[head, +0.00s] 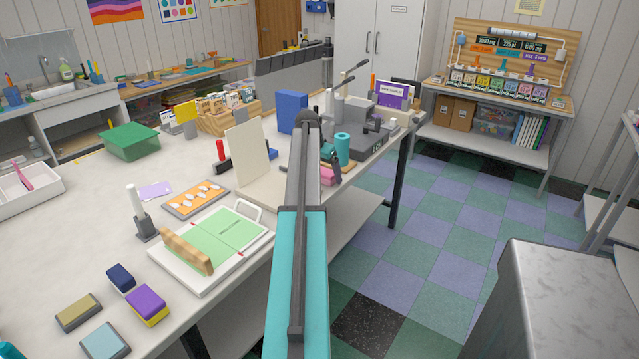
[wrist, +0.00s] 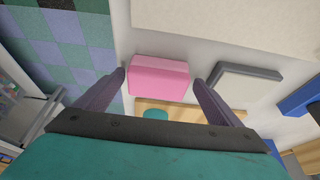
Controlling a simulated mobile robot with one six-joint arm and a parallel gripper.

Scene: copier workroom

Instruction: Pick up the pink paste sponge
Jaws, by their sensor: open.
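The pink paste sponge (wrist: 160,80) is a two-tone pink block in the middle of the wrist view. In the head view a pink patch of it (head: 327,176) shows near the table's right edge, partly hidden by my arm. My gripper (wrist: 159,78) is open, with one dark finger to the left of the sponge and one to the right. The sponge appears in line with the gap between the fingertips. I see no clear contact, and the height of the fingertips above the table is hard to tell.
A grey-edged pale block (wrist: 244,84) lies close to the right finger. A wooden piece (wrist: 190,114) lies beside the sponge. A cream upright board (head: 247,155) and a teal cylinder (head: 342,149) stand nearby. The table edge drops to the checkered floor (head: 430,220).

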